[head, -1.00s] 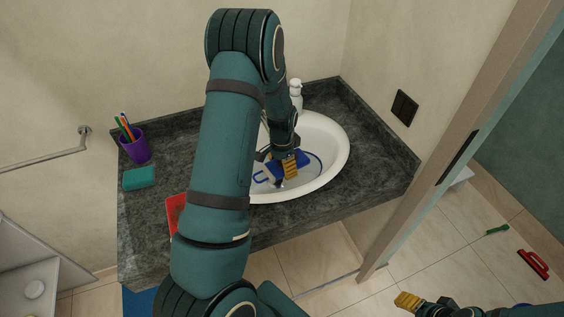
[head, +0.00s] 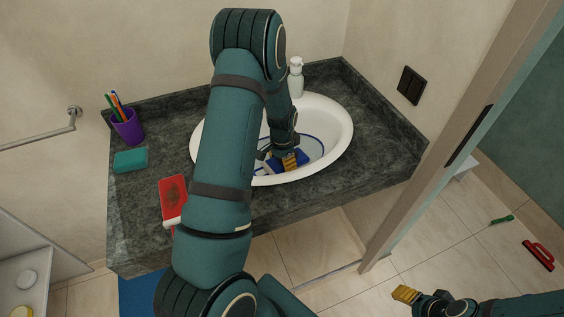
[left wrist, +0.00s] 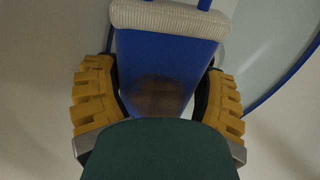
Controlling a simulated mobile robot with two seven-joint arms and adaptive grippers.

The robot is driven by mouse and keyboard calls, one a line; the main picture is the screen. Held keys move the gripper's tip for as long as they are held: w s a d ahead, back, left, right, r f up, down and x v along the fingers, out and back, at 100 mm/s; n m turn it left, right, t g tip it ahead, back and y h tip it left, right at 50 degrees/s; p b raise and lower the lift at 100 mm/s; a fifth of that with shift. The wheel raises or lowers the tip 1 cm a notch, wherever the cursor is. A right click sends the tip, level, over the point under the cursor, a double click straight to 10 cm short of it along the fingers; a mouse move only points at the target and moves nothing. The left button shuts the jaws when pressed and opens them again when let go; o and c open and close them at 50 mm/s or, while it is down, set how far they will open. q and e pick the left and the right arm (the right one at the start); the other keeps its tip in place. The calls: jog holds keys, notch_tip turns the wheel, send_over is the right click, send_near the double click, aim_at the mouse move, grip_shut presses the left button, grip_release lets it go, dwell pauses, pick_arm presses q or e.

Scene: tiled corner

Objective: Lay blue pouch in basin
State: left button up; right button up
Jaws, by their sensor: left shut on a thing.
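The blue pouch (left wrist: 160,65) has a pale ribbed band along one edge, with blue straps above it. My left gripper (head: 288,162) is shut on the pouch, with a yellow finger on each side in the left wrist view (left wrist: 158,105). In the head view the pouch (head: 301,157) is partly hidden by the gripper, inside the outline of the white oval basin (head: 344,128), towards its front. I cannot tell whether it touches the basin's bottom. My right gripper (head: 405,295) is low at the right, away from the counter; its opening is unclear.
The basin is set in a dark stone counter (head: 385,150). A white pump bottle (head: 296,78) stands behind it. A purple cup (head: 128,128) with pens, a teal block (head: 131,160) and a red item (head: 172,192) are at the left. A door frame (head: 440,165) stands at the right.

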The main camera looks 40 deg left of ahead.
pick_arm(q)
jog(key=shift+s+d+f, duration=0.1)
jog(key=shift+s+f, duration=0.05)
jog(key=shift+f, duration=0.2)
jog(key=o, duration=1.1)
jog(key=shift+o, duration=0.2)
